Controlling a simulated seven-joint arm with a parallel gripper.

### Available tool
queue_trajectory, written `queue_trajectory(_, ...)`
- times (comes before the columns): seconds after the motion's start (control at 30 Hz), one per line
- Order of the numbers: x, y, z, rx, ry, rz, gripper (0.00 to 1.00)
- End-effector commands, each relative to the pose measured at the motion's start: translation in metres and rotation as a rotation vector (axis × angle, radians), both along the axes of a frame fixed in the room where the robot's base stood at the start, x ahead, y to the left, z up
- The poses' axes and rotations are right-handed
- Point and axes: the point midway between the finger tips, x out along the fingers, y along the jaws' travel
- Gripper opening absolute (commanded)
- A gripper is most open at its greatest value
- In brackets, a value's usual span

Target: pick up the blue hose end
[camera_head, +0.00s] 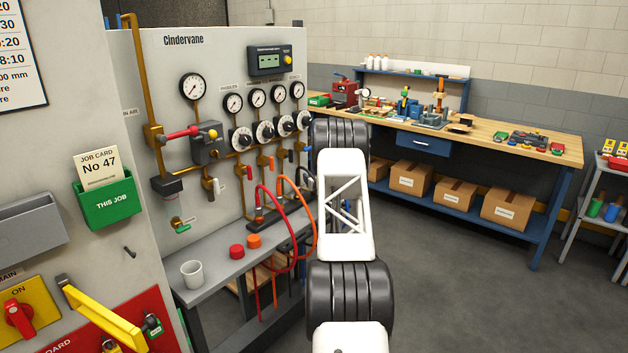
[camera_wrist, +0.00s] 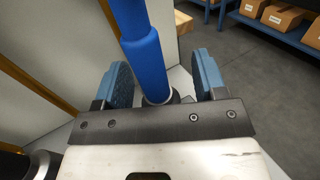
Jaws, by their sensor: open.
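My gripper (camera_wrist: 163,70) is open, with one blue-padded finger on each side of the hose end. The hose end is nearer the left finger, and a clear gap shows to the right finger. I cannot tell whether the left finger touches it. In the head view my white and black arm hides the gripper and most of the blue hose.
A grey panel (camera_head: 222,75) with gauges, valves and brass pipes stands left of my arm. A red hose (camera_head: 292,232) and an orange hose (camera_head: 313,222) loop close beside it. A white cup (camera_head: 192,274) and red and orange caps sit on the grey shelf. Open floor lies to the right.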

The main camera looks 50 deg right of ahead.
Motion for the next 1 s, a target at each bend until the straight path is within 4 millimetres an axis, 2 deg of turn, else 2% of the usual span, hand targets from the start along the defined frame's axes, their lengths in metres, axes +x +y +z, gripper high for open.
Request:
queue_trajectory(0.47,-0.0001,0.0003,-0.0004,0.0,0.0,0.0,0.65)
queue_trajectory(0.83,-0.0001,0.0003,-0.0004,0.0,0.0,0.0,0.08)
queue_trajectory(1.0,0.0,0.0002,-0.0002,0.0,0.0,0.0,0.06)
